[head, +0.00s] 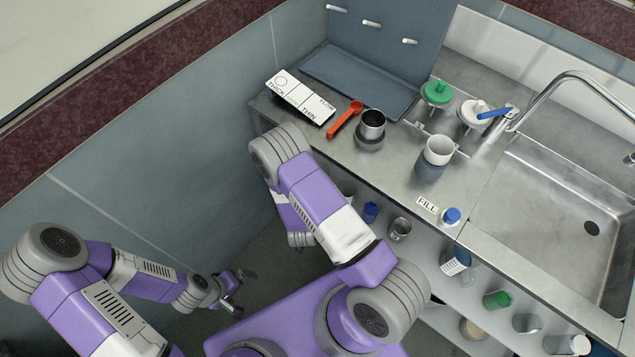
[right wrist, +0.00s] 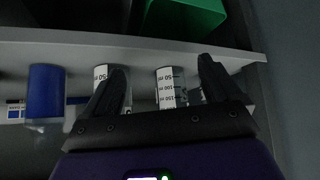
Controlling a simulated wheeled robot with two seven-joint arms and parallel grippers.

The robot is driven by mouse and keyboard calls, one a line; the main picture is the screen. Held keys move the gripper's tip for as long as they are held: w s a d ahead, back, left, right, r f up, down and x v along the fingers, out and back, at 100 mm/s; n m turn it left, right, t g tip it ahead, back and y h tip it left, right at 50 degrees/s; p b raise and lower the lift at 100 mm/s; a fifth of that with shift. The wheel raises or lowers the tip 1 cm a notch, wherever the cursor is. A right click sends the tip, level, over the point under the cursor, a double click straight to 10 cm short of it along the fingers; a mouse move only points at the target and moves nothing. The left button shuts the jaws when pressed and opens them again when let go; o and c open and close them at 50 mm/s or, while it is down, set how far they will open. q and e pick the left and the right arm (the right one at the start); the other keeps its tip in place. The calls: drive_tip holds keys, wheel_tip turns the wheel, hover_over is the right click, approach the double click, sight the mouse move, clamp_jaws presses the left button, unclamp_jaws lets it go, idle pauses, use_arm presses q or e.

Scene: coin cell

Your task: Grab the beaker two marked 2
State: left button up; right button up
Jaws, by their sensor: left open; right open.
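In the right wrist view, my right gripper (right wrist: 162,68) is open with its fingers apart. A clear beaker (right wrist: 167,90) with a white measuring scale shows between the fingers, nearer the right one, apparently not gripped. A second scaled beaker (right wrist: 104,72) is partly hidden behind the left finger. No mark 2 can be read on either one. In the head view, a glass beaker (head: 400,229) is on the shelf below the counter, and my right gripper is not visible there. My left gripper (head: 243,291) is open and empty at the lower left, well away from the shelf.
A pale shelf edge (right wrist: 225,58) runs across the right wrist view, with a blue container (right wrist: 46,90) at left and a green bin (right wrist: 185,17) above.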

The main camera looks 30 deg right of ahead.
drive_tip(key=w+d+r+t+h, duration=0.1)
drive_tip(key=w+d+r+t+h+b, duration=0.1)
drive_tip(key=w+r+h, duration=0.1)
drive_tip(key=w+d+r+m+t+h, duration=0.1)
drive_tip(key=w, duration=0.1)
drive_tip(key=shift+w+d+r+t, duration=0.15)
drive_tip(key=shift+w+t, duration=0.1)
drive_tip(key=shift+t, duration=0.15)
drive_tip(key=b+x, duration=0.1)
drive_tip(key=x, duration=0.1)
drive_tip(key=b+x, duration=0.1)
drive_tip(key=x, duration=0.2)
drive_tip(key=b+x, duration=0.1)
drive_tip(key=x, duration=0.1)
drive_tip(key=shift+w+d+r, duration=0.15)
drive_tip(key=shift+d+r, duration=0.1)
drive_tip(key=shift+r, duration=0.05)
drive_tip(key=shift+r, duration=0.1)
drive_tip(key=c, duration=1.1)
